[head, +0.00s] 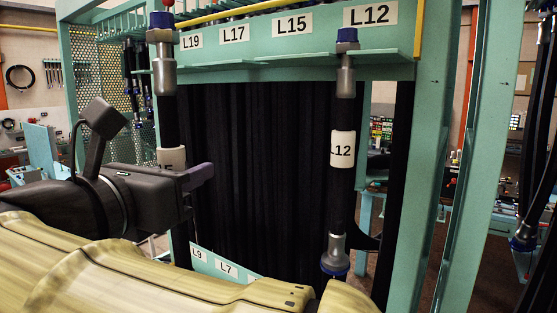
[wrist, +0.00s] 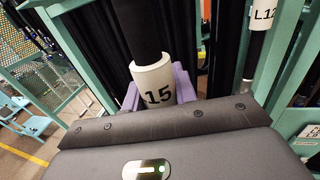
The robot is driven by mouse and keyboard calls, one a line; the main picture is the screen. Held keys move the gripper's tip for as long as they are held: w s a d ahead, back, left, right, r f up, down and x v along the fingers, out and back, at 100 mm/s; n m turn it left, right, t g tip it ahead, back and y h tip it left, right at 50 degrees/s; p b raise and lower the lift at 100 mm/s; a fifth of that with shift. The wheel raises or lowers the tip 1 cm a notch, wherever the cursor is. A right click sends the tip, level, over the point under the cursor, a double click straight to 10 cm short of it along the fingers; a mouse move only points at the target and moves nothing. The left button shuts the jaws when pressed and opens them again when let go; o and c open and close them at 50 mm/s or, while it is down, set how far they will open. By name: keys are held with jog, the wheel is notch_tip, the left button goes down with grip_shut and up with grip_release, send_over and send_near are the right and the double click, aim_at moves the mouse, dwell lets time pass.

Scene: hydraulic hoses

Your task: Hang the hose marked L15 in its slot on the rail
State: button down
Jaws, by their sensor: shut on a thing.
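The L15 hose is black with a white tag reading "15" (wrist: 155,85) in the wrist view. In the head view its tag (head: 171,158) is partly hidden by my gripper, and its grey fitting with a blue cap (head: 163,62) stands upright in front of the rail's left end. My gripper (head: 198,178) has purple fingers and is shut on this hose around its tag. The green rail (head: 290,55) carries labels L19, L17, L15 and L12. The L15 label (head: 292,23) is right of the held hose. Whether the hose touches the rail is unclear.
The L12 hose (head: 342,150) hangs under its label at the right end of the rail. Black hoses (head: 260,150) fill the space behind. A lower green bar (head: 225,267) is labelled L9 and L7. A green post (head: 415,190) stands at the right. The rail front between the two hoses looks clear.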

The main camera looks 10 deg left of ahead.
jog(key=w+d+m+h+p, duration=0.1)
jog(key=h+p, duration=0.1)
jog(key=w+d+m+g+h+p, duration=0.1)
jog(key=w+h, duration=0.1)
jog(key=shift+w+d+r+m+p, duration=0.1)
jog(key=shift+w+r+m+p, duration=0.05)
jog(key=shift+w+m+p, duration=0.2)
jog(key=shift+w, duration=0.1)
jog(key=p+x, duration=0.5)
jog(key=x, duration=0.7)
jog(key=shift+w+d+f, duration=0.2)
jog(key=shift+w+f, duration=0.1)
jog(key=shift+f, duration=0.1)
dwell(1.4)
dwell(0.6)
jog(key=c, duration=1)
grip_release()
jog(key=shift+c, duration=0.2)
